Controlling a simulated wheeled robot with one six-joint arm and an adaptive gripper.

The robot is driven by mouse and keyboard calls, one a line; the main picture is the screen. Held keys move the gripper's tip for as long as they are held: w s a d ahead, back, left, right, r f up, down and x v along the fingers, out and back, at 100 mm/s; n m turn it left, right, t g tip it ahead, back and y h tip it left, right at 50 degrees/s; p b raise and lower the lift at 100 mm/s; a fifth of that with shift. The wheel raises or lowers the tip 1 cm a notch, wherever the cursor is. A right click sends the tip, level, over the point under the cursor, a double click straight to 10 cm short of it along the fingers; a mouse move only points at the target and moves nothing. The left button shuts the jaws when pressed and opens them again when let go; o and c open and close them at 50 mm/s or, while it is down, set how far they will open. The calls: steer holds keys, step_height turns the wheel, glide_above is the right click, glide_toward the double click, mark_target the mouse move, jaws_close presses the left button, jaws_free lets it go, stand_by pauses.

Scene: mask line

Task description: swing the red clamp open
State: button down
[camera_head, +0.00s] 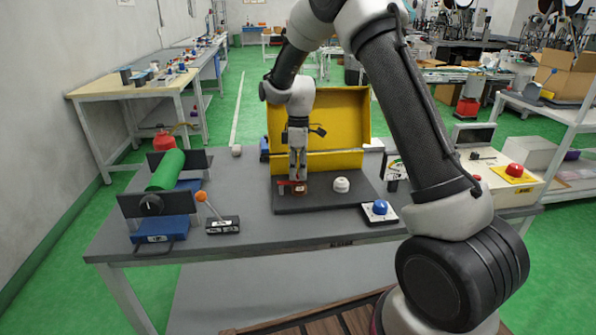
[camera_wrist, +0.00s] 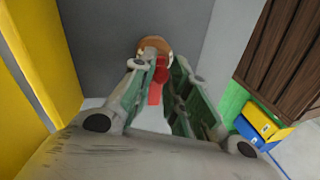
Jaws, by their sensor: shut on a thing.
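The red clamp (camera_head: 284,184) is on the dark base plate in front of the open yellow box. My gripper (camera_head: 298,176) points straight down at it from above. In the wrist view, the clamp's red arm (camera_wrist: 156,90) lies between my fingers (camera_wrist: 162,80), next to a round orange-brown part (camera_wrist: 154,45). My gripper is shut on the red clamp. The fingers hide part of the clamp, and I cannot tell how far it is turned.
The yellow box (camera_head: 340,110) stands open behind. A white knob (camera_head: 341,185) is right of the clamp, a blue button (camera_head: 380,208) farther right. An orange-knobbed lever (camera_head: 202,197) and green roller (camera_head: 166,170) are left. The grey table's front strip (camera_head: 300,238) is clear.

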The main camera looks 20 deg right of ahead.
steer(key=m, duration=0.1)
steer(key=s+m, duration=0.1)
steer(key=m, duration=0.1)
steer(key=s+m, duration=0.1)
steer(key=shift+a+y, duration=0.25)
steer(key=shift+y, duration=0.05)
steer(key=m, duration=0.1)
steer(key=s+a+m, duration=0.1)
steer(key=m, duration=0.1)
steer(key=m+t, duration=0.1)
steer(key=shift+s+a+m+y, duration=0.15)
steer(key=shift+s+m+y, duration=0.15)
steer(key=shift+m, duration=0.1)
steer(key=a+m, duration=0.1)
steer(key=m, duration=0.1)
steer(key=s+a+m, duration=0.1)
steer(key=m, duration=0.1)
steer(key=shift+m+t, duration=0.3)
steer(key=shift+t, duration=0.1)
steer(key=shift+s+a+m+t, duration=0.1)
steer(key=shift+a+m+t, duration=0.3)
steer(key=shift+m, duration=0.75)
steer(key=shift+a+m+t, duration=0.1)
steer(key=shift+a+m, duration=0.45)
steer(key=shift+m, duration=0.6)
steer(key=c, duration=1.3)
jaws_free()
steer(key=shift+c, duration=0.2)
